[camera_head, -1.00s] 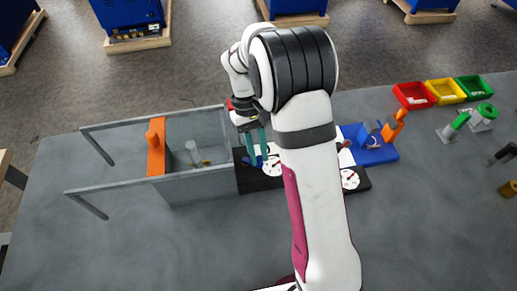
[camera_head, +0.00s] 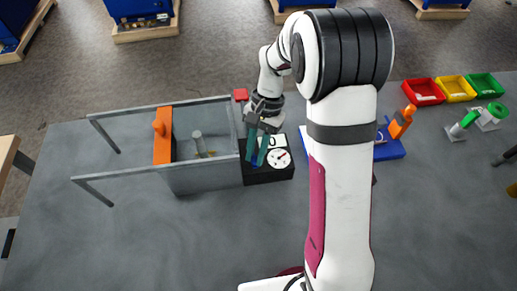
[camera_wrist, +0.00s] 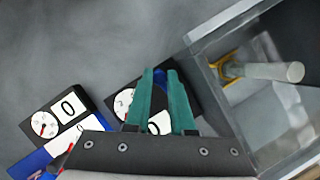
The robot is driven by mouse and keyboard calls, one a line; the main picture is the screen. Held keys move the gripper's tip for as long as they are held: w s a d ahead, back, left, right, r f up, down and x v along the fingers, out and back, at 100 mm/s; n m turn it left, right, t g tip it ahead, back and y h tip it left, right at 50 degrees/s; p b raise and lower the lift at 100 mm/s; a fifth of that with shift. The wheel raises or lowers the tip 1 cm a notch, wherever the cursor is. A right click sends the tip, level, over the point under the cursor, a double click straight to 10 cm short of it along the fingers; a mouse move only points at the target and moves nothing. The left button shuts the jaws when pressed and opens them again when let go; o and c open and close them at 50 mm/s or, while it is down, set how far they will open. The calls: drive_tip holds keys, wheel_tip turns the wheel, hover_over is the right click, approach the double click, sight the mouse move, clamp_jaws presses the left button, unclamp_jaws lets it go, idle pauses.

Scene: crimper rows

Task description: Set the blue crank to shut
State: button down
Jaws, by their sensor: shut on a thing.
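The blue crank (camera_wrist: 160,80) shows as a small blue part between my fingertips in the wrist view. Most of it is hidden by the fingers. It sits on a black box (camera_head: 268,177) with a white dial (camera_head: 279,160) and a "0" label (camera_head: 279,141). In the head view a bit of the crank's blue (camera_head: 254,159) shows low between the fingers. My gripper (camera_head: 257,158), with teal fingers, is shut on the crank from above; the fingertips also show in the wrist view (camera_wrist: 163,76). I cannot tell the crank's exact angle.
A clear-walled case with a grey frame (camera_head: 200,185) and orange bar (camera_head: 163,136) stands close left of the box. A second black box with a dial (camera_wrist: 44,123) is nearby, hidden by my arm in the head view. Coloured bins (camera_head: 424,91) stand at the right.

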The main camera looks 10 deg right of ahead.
drive_tip(key=shift+a+m, duration=0.25)
drive_tip(key=shift+m, duration=0.45)
drive_tip(key=shift+t, duration=0.3)
drive_tip(key=c, duration=0.8)
unclamp_jaws()
drive_tip(key=shift+y, duration=0.3)
drive_tip(key=shift+o, duration=0.2)
